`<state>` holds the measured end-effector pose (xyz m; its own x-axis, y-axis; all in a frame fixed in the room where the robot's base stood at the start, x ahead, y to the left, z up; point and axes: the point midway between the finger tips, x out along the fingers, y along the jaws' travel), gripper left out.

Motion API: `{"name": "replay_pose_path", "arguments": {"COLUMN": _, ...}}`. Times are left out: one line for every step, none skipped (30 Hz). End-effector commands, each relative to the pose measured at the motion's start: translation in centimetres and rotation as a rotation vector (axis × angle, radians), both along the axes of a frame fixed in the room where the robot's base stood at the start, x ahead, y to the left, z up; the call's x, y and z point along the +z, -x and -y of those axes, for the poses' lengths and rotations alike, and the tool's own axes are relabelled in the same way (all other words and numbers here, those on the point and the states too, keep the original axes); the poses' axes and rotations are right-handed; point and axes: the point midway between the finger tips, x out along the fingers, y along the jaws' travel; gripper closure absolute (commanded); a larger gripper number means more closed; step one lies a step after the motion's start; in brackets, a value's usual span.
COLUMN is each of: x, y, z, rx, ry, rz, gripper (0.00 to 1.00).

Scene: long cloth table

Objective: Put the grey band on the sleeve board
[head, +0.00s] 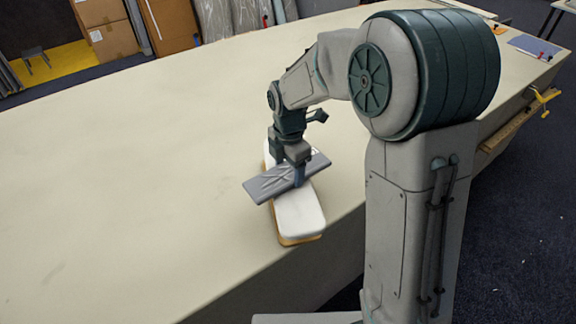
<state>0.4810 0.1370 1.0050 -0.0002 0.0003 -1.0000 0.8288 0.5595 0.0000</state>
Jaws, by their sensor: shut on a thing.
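The sleeve board (299,215) is a long white padded board with a tan base, lying near the table's front edge. The grey band (268,186) is a flat, creased strip lying crosswise over the middle of the board, its left end sticking out past the board's side. My gripper (298,179) points down from above and is shut on the band, right of the band's middle. I cannot tell whether the band rests on the board or hangs just above it. Part of the board is hidden behind the gripper and band.
The long cloth table (130,180) is clear to the left of the board. A blue-grey sheet (533,45) and small tools lie at the far right end. A yellow clamp (543,98) sits on the right edge. Cardboard boxes (112,38) stand behind the table.

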Motion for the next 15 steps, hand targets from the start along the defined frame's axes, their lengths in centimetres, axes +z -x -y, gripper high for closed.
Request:
{"name": "replay_pose_path", "arguments": {"x": -0.2, "y": -0.01, "z": 0.01, "rx": 0.0, "ry": 0.0, "rz": 0.0, "gripper": 0.55}}
{"name": "replay_pose_path", "arguments": {"x": -0.32, "y": -0.01, "z": 0.02, "rx": 0.0, "ry": 0.0, "rz": 0.0, "gripper": 0.55}}
{"name": "replay_pose_path", "arguments": {"x": -0.46, "y": -0.01, "z": 0.02, "rx": 0.0, "ry": 0.0, "rz": 0.0, "gripper": 0.55}}
{"name": "replay_pose_path", "arguments": {"x": -0.31, "y": -0.02, "z": 0.01, "rx": 0.0, "ry": 0.0, "rz": 0.0, "gripper": 0.24}}
{"name": "replay_pose_path", "arguments": {"x": -0.28, "y": -0.01, "z": 0.01, "rx": 0.0, "ry": 0.0, "rz": 0.0, "gripper": 0.16}}
{"name": "replay_pose_path", "arguments": {"x": -0.28, "y": -0.01, "z": 0.01, "rx": 0.0, "ry": 0.0, "rz": 0.0, "gripper": 0.11}}
{"name": "replay_pose_path", "arguments": {"x": -0.28, "y": -0.01, "z": 0.01, "rx": 0.0, "ry": 0.0, "rz": 0.0, "gripper": 0.11}}
{"name": "replay_pose_path", "arguments": {"x": -0.27, "y": -0.01, "z": 0.01, "rx": 0.0, "ry": 0.0, "rz": 0.0, "gripper": 0.11}}
{"name": "replay_pose_path", "arguments": {"x": -0.27, "y": -0.01, "z": 0.01, "rx": 0.0, "ry": 0.0, "rz": 0.0, "gripper": 0.11}}
{"name": "replay_pose_path", "arguments": {"x": -0.27, "y": -0.01, "z": 0.01, "rx": 0.0, "ry": 0.0, "rz": 0.0, "gripper": 0.11}}
{"name": "replay_pose_path", "arguments": {"x": -0.27, "y": -0.01, "z": 0.01, "rx": 0.0, "ry": 0.0, "rz": 0.0, "gripper": 0.11}}
{"name": "replay_pose_path", "arguments": {"x": -0.26, "y": -0.01, "z": 0.01, "rx": 0.0, "ry": 0.0, "rz": 0.0, "gripper": 0.11}}
{"name": "replay_pose_path", "arguments": {"x": -0.25, "y": -0.01, "z": 0.01, "rx": 0.0, "ry": 0.0, "rz": 0.0, "gripper": 0.11}}
{"name": "replay_pose_path", "arguments": {"x": -0.2, "y": -0.01, "z": 0.0, "rx": 0.0, "ry": 0.0, "rz": 0.0, "gripper": 0.11}}
{"name": "replay_pose_path", "arguments": {"x": -0.05, "y": -0.01, "z": 0.0, "rx": 0.0, "ry": -0.001, "rz": 0.001, "gripper": 0.11}}
